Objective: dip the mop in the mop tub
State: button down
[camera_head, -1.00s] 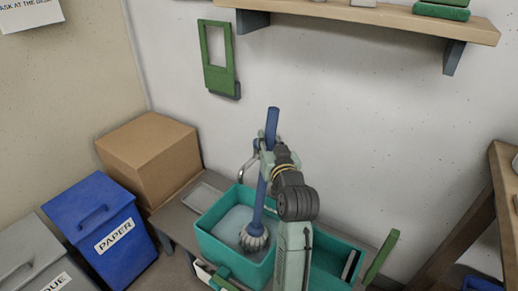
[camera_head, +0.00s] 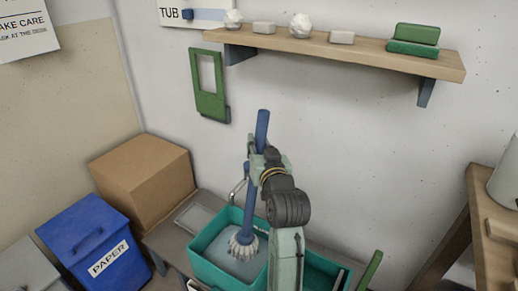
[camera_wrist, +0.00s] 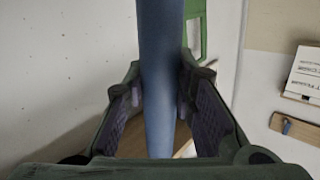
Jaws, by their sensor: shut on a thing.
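The mop has a blue handle (camera_head: 250,192) and a pale, grooved head (camera_head: 243,244). It stands nearly upright, leaning slightly, with its head inside the left basin of the teal tub (camera_head: 208,272). Pale grey-blue liquid (camera_head: 222,256) shows around the head, which appears to touch it; how deep it sits is unclear. My gripper (camera_head: 262,160) is shut on the upper handle, above the tub. In the wrist view the handle (camera_wrist: 160,75) runs between the two pads, and the mop head is out of sight.
A green upright piece (camera_head: 369,270) stands right of the tub. A cardboard box (camera_head: 142,180) and blue PAPER bin (camera_head: 92,240) are at left. A wall shelf (camera_head: 350,52) holds several items above. A green frame (camera_head: 210,88) hangs on the wall. A wooden stand (camera_head: 480,235) is at right.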

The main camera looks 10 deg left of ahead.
aim_at(260, 113)
notch_tip(260, 113, up, 10)
jog(key=p, duration=0.6)
jog(key=shift+f+p, duration=0.15)
jog(key=shift+p, duration=0.25)
jog(key=shift+d, duration=0.1)
dwell(0.4)
